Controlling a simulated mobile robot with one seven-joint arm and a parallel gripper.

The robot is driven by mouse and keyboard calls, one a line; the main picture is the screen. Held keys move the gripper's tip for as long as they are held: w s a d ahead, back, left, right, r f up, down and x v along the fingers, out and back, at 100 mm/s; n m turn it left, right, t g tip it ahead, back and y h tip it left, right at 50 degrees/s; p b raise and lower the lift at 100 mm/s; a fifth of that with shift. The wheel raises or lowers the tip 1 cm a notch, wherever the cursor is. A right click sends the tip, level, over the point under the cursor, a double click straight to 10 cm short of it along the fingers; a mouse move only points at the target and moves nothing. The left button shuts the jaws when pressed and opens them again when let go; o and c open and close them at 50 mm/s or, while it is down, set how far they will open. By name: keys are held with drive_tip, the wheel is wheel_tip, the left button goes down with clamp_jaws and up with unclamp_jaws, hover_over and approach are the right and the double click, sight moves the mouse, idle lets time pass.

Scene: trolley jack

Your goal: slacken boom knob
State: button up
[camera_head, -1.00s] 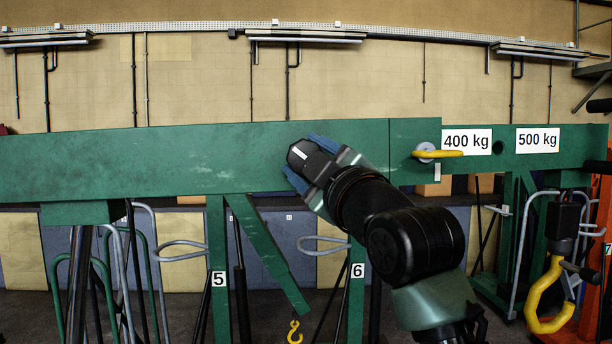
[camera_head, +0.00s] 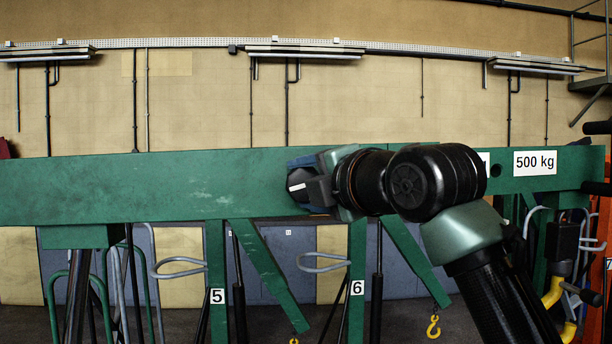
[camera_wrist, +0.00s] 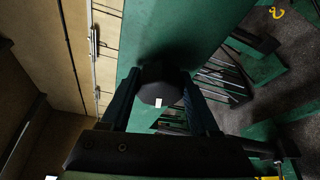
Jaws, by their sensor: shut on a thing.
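The boom knob (camera_head: 297,190) is a dark faceted knob with a white mark, on the front face of the green boom (camera_head: 150,185). In the wrist view the knob (camera_wrist: 160,84) sits between the two blue fingers, with the green boom (camera_wrist: 185,30) behind it. My gripper (camera_head: 308,184) comes from the right and is shut on the knob, one finger above it and one below in the head view. The white mark lies nearly level in the head view. My wrist and arm cover the boom right of the knob.
The boom spans the picture, with a 500 kg label (camera_head: 535,162) at right; another label is mostly hidden behind my arm. Below are green legs marked 5 (camera_head: 217,296) and 6 (camera_head: 357,288), grey handles and a yellow hook (camera_head: 433,326). The wall above is clear of my arm.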

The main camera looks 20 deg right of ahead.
drive_tip(key=n+p, duration=0.1)
drive_tip(key=n, duration=0.1)
drive_tip(key=n+g+h+p, duration=0.1)
drive_tip(key=shift+r+n+g, duration=0.15)
drive_tip(key=shift+n+g, duration=0.15)
drive_tip(key=shift+n, duration=0.1)
drive_tip(key=shift+n+g+h+p, duration=0.5)
drive_tip(key=shift+n+h+p, duration=0.4)
drive_tip(key=shift+n, duration=0.5)
drive_tip(key=o, duration=1.4)
drive_tip(key=v, duration=1.3)
drive_tip(key=shift+a+b, duration=0.1)
drive_tip(key=shift+b, duration=0.2)
